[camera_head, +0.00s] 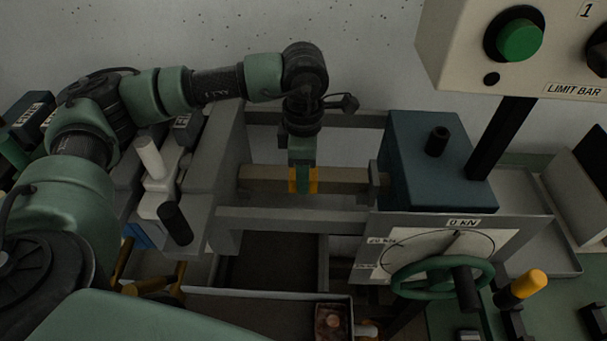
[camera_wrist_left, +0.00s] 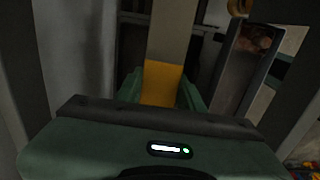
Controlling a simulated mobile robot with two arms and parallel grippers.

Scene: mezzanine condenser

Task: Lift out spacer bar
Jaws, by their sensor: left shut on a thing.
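The spacer bar (camera_head: 262,178) is a tan bar with a yellow band at its middle. It lies level between the grey block (camera_head: 231,150) on the left and the blue housing (camera_head: 430,165) on the right, behind the grey front rail (camera_head: 290,221). My left gripper (camera_head: 303,181) points down from above and is shut on the bar at the yellow band. In the left wrist view, the bar (camera_wrist_left: 169,38) runs up the picture and its yellow band lies between the fingers of the gripper (camera_wrist_left: 160,90). I cannot tell whether the bar's ends touch their neighbours. My right gripper does not show.
A dial (camera_head: 395,240) reading near 0 kN and a green handwheel (camera_head: 403,280) stand front right. A control box (camera_head: 500,65) with a green button hangs above on a black post. A rear rail (camera_head: 355,119) runs behind the bar. An open tray (camera_head: 272,262) lies below.

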